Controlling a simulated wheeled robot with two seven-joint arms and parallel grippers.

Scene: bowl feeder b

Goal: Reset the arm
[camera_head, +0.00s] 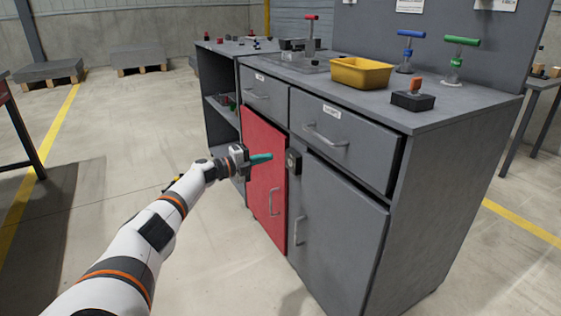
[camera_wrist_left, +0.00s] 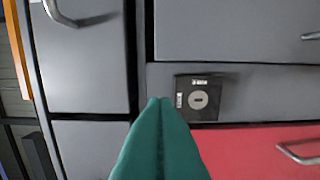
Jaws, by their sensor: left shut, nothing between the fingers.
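My left arm reaches in from the lower left in the head view. My left gripper (camera_head: 262,158) has teal fingers, shut with nothing between them, in front of the red cabinet door (camera_head: 263,185). Its fingertips also show in the left wrist view (camera_wrist_left: 160,102), pointing toward a small black lock box with a round keyhole (camera_wrist_left: 198,99). The lock box also shows in the head view (camera_head: 293,163), just right of the fingertips, at the seam between the red door and the grey door (camera_head: 335,235). I cannot tell exact contact, but a gap seems visible. My right gripper is not in view.
The grey cabinet has two drawers with handles (camera_head: 325,135). On its top (camera_head: 455,105) stand a yellow bin (camera_head: 360,73), a black box with an orange top (camera_head: 413,96), and blue and green T-handled tools. Open shelves stand at the left. The floor (camera_head: 215,265) in front is clear.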

